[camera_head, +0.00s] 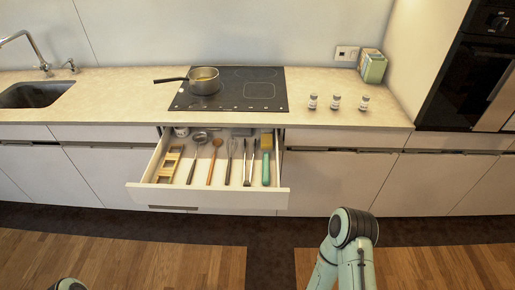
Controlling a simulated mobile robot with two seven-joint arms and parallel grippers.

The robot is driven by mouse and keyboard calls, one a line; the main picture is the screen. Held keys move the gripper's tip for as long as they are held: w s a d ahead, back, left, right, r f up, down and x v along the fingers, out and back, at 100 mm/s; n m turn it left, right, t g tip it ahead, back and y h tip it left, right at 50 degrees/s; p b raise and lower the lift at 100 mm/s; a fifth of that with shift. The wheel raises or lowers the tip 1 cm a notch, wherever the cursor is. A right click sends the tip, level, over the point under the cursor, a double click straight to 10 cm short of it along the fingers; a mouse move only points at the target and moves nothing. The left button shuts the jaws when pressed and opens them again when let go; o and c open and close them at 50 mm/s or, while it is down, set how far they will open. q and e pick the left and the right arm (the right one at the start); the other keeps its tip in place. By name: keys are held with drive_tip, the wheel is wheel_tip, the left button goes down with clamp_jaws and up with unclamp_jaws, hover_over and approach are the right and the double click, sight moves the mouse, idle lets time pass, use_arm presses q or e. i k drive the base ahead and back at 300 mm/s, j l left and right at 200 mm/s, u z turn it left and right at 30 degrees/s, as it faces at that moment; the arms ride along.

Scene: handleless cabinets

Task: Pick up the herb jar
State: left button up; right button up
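An open drawer (210,199) with several utensils juts out below the cooktop (262,90). A saucepan (204,81) stands on the cooktop, its handle pointing left. A green and white box (373,67) stands behind the jars. The counter around the jars is clear.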

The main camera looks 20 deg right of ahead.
sight(336, 102)
drive_tip(key=z, duration=1.25)
drive_tip(key=u, duration=1.3)
drive_tip(key=z, duration=1.3)
drive_tip(key=i+l+u, duration=0.15)
drive_tip(key=u, duration=1)
drive_tip(key=i+l+u, duration=0.1)
drive_tip(key=l+u, duration=0.7)
drive_tip(key=l, duration=0.15)
